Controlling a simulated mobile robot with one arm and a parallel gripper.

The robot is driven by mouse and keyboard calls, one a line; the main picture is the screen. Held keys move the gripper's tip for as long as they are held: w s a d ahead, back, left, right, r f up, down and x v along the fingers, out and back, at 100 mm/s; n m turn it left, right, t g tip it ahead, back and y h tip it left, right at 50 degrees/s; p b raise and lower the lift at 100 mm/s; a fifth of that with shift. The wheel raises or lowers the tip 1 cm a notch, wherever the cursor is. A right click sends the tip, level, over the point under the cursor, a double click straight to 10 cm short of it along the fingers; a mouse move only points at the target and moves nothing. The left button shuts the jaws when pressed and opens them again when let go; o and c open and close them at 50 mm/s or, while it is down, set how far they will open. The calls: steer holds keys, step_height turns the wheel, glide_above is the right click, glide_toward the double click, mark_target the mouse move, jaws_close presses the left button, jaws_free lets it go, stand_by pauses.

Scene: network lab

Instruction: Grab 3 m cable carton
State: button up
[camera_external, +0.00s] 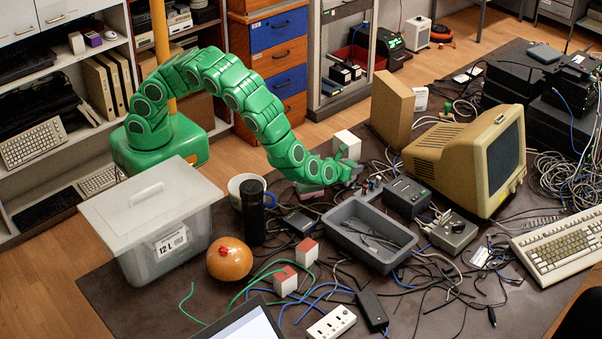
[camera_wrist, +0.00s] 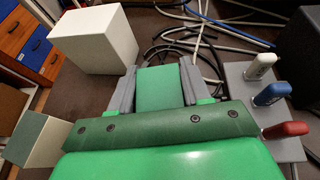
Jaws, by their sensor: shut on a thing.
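My gripper (camera_external: 352,172) is low over the dark mat, at the end of the green arm, beside a white box. In the wrist view my gripper (camera_wrist: 158,82) has its two grey fingers closed against the sides of a green-faced carton (camera_wrist: 160,90). No label on this carton can be read, so I cannot tell its length marking. In the outside view the fingers and arm largely hide it. Two red-topped white cartons (camera_external: 307,250) (camera_external: 285,281) stand apart, nearer the front.
The white box (camera_external: 347,144) also shows at the wrist view's upper left (camera_wrist: 95,40). A box with white, blue and red levers (camera_wrist: 262,100) is close on the right. A grey tray (camera_external: 368,250), beige monitor (camera_external: 470,160), lidded bin (camera_external: 155,235) and loose cables surround the area.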

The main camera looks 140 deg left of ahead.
steer(key=shift+c, duration=0.6)
